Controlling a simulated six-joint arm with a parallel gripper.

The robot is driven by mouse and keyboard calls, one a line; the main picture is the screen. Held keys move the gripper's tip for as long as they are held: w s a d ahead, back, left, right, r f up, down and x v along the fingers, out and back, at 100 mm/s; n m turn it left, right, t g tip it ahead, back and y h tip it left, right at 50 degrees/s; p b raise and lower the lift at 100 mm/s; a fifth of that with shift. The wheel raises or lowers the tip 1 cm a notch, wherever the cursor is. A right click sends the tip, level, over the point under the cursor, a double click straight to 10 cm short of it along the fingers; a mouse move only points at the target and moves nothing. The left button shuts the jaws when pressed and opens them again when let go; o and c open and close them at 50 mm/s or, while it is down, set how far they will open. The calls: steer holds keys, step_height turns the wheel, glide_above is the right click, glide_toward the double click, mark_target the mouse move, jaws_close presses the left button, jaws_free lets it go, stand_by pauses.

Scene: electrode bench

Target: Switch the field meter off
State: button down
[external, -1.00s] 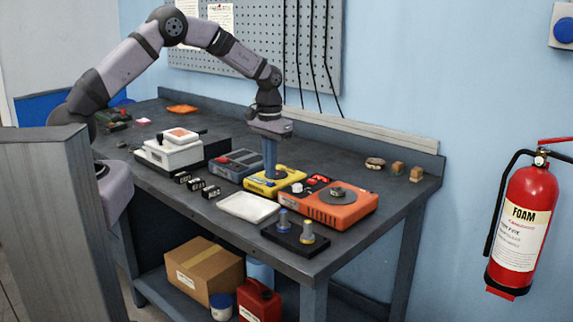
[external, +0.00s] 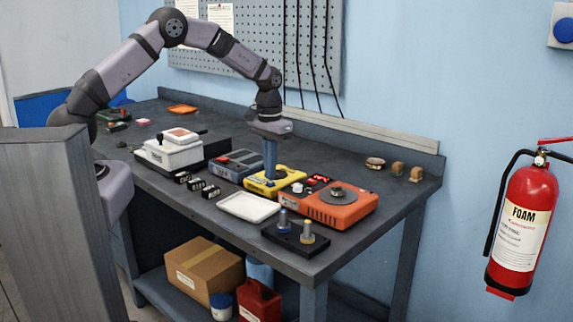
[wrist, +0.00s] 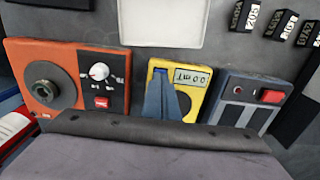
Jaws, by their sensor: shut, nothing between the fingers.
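The field meter is the yellow box (external: 290,178), in the row of devices on the bench between a blue-grey one and an orange one. In the wrist view the yellow meter (wrist: 199,98) shows a small grey display (wrist: 191,77) with upside-down digits that look like 0.0 mT. My gripper (external: 270,177) points straight down over the meter, with its blue fingers together and empty. In the wrist view the fingers (wrist: 160,85) cover part of the meter's face beside the display. I cannot tell whether the tips touch it, and its switch is not clearly visible.
The orange device (external: 340,208) has a knob, a red switch (wrist: 102,102) and a round plate. The blue-grey device (external: 225,166) has a red switch (wrist: 271,96). A white tray (external: 248,208) and black labelled blocks lie in front. A black stand (external: 290,239) holds two posts.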

steer(key=shift+f+b, duration=0.3)
steer(key=shift+f, duration=0.4)
steer(key=shift+r, duration=0.1)
steer(key=shift+r+p, duration=2.45)
steer(key=shift+r, duration=0.55)
